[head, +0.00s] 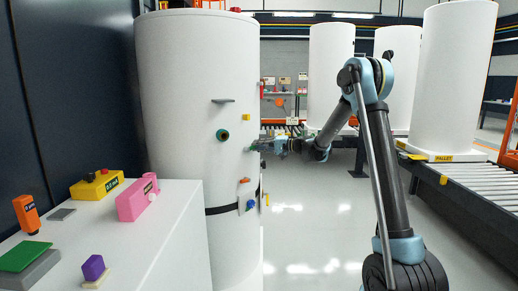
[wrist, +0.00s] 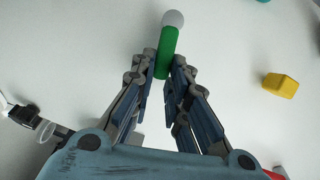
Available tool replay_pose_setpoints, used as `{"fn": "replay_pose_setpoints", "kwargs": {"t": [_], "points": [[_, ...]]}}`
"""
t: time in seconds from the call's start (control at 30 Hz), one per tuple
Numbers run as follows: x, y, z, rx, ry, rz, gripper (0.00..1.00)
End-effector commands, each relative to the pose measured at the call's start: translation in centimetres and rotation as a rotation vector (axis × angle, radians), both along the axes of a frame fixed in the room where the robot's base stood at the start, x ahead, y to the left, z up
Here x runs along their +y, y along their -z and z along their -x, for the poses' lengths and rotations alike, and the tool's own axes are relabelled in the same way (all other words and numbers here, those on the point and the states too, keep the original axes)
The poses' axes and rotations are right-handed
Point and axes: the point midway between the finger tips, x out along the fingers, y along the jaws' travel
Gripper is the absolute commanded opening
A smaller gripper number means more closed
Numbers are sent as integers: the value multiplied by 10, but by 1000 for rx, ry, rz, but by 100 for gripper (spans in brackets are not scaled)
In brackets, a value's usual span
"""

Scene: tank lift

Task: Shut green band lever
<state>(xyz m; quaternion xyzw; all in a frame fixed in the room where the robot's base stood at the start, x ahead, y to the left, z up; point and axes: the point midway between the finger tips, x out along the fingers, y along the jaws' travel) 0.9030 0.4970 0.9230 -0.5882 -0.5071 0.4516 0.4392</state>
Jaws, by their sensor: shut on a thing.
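The green lever (wrist: 166,52), a short green bar with a pale round knob (wrist: 173,19) at one end, shows in the wrist view against the white tank wall. My gripper (wrist: 164,68) is shut on it, with one fingertip on each side near the end away from the knob. In the head view my gripper (head: 260,146) is at the right side of the large white tank (head: 178,120), and only a small bit of green (head: 252,150) shows there. The head view does not show which way the lever points.
A yellow block (wrist: 281,85) is on the wall right of the lever. The tank also carries a grey plate (head: 223,101), a teal knob (head: 222,135) and a blue knob (head: 250,205) by a dark band (head: 222,210). A white bench (head: 165,215) stands at left.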

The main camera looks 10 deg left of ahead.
Motion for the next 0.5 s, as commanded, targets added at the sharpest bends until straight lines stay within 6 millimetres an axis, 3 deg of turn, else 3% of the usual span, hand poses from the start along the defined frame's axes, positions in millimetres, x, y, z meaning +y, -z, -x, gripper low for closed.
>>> {"fn": "replay_pose_setpoints", "kwargs": {"t": [0.07,0.1,0.17,0.5], "points": [[-2,1,-3,-2,6,2,0],[-2,1,-3,-2,6,2,22],[-2,1,-3,-2,6,2,35],[-1,0,-1,-1,2,1,35]]}}
